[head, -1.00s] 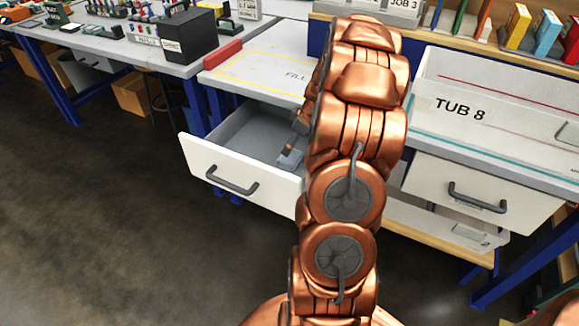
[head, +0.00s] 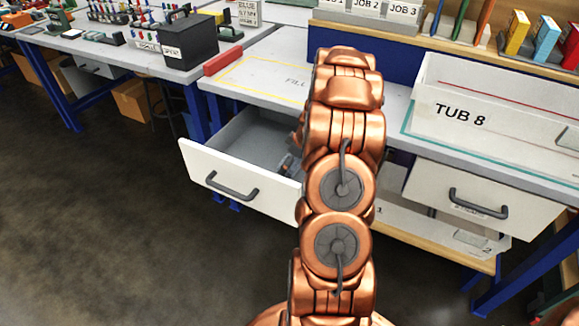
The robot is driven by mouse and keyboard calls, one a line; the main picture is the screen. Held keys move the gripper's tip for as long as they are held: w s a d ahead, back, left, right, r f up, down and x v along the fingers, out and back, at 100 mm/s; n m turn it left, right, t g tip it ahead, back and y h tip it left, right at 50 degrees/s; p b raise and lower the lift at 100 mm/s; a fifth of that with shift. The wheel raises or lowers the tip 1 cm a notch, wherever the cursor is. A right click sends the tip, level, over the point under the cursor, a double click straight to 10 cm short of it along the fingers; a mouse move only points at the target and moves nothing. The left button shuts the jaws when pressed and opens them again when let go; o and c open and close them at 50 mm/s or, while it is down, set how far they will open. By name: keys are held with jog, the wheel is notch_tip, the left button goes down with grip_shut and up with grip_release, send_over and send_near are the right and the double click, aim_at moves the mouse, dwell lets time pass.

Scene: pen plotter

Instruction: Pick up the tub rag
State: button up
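I see no tub rag in the head view; my arm may hide it. The left drawer (head: 268,196) stands pulled out, and the part of its grey floor (head: 246,150) that shows looks bare. My gripper (head: 285,163) is mostly hidden behind my copper arm. Only a small dark piece of it shows, at or inside the right part of the open drawer. I cannot see both fingertips or anything between them. The white tub marked TUB 8 (head: 460,112) sits on the bench to the right of my arm.
A second drawer (head: 435,180) on the right has a dark handle, with a wooden lower shelf (head: 440,239) below it. A red block (head: 223,60) lies on the worktop's left edge. A black box (head: 190,42) stands on the left bench.

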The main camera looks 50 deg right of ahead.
aim_at(283, 159)
jog(key=shift+c, duration=0.2)
jog(key=c, duration=0.7)
jog(key=shift+o, duration=0.2)
jog(key=shift+r, duration=0.6)
jog(key=shift+w+a+r, duration=0.15)
jog(key=shift+w+r, duration=0.1)
jog(key=shift+r, duration=0.35)
jog(key=shift+w+a+r, duration=0.1)
jog(key=shift+w+r, duration=0.1)
jog(key=shift+r, duration=0.4)
jog(key=w+a, duration=0.2)
jog(key=w, duration=0.3)
jog(key=w+a, duration=0.2)
jog(key=w, duration=0.3)
jog(key=w+a, duration=0.2)
jog(key=w, duration=0.4)
